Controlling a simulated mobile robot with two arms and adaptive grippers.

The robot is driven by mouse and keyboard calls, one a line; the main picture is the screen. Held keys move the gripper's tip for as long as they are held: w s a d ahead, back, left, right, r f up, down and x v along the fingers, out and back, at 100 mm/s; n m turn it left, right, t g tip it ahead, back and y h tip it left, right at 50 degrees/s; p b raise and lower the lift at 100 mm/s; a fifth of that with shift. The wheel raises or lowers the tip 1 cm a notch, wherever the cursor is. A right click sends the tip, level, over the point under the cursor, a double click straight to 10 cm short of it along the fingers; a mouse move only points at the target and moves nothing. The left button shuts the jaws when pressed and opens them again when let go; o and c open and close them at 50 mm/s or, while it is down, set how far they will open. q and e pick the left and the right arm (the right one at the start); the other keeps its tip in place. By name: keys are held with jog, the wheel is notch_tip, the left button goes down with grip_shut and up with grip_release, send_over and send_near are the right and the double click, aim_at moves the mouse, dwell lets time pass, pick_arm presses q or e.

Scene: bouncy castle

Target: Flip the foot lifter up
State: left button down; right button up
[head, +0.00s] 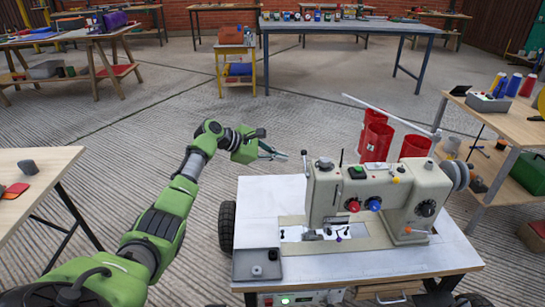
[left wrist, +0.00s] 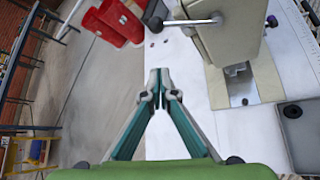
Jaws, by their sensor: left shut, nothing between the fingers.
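The cream sewing machine (head: 360,192) stands on a white-topped wheeled table. A small lever (head: 305,163) sticks up at the left end of its head. In the left wrist view a grey lever with a dark ball end (left wrist: 190,21) juts from the machine head (left wrist: 230,35); it looks like the foot lifter, though I cannot be sure. My left gripper (head: 283,156) is just left of the machine head, above the table's far edge. It also shows in the left wrist view (left wrist: 160,73), fingertips together and empty, apart from the lever. My right gripper is out of view.
The white table top (head: 262,212) is mostly bare left of the machine and holds a grey tray (head: 257,265). Red cylindrical bins (head: 376,138) stand behind the machine. A wooden table (head: 28,195) is at left, and a cluttered bench (head: 505,122) is at right.

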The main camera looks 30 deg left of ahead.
aim_at(305, 162)
pick_arm(q)
jog(key=shift+w+d+r+b, duration=0.15)
jog(key=shift+w+d, duration=0.25)
jog(key=shift+d, duration=0.3)
jog(key=shift+w+d+r+b, duration=0.2)
jog(key=shift+w+d, duration=0.15)
jog(key=shift+d, duration=0.3)
jog(key=shift+w+d+r+b, duration=0.15)
jog(key=shift+w+d, duration=0.25)
jog(key=shift+d, duration=0.3)
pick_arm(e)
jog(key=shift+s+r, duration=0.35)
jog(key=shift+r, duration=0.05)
pick_arm(q)
jog(key=shift+r, duration=0.1)
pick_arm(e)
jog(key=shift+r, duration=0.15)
pick_arm(q)
jog(key=shift+r+p, duration=0.1)
jog(key=shift+p, duration=0.4)
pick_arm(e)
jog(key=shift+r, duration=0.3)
pick_arm(q)
jog(key=shift+s+r, duration=0.1)
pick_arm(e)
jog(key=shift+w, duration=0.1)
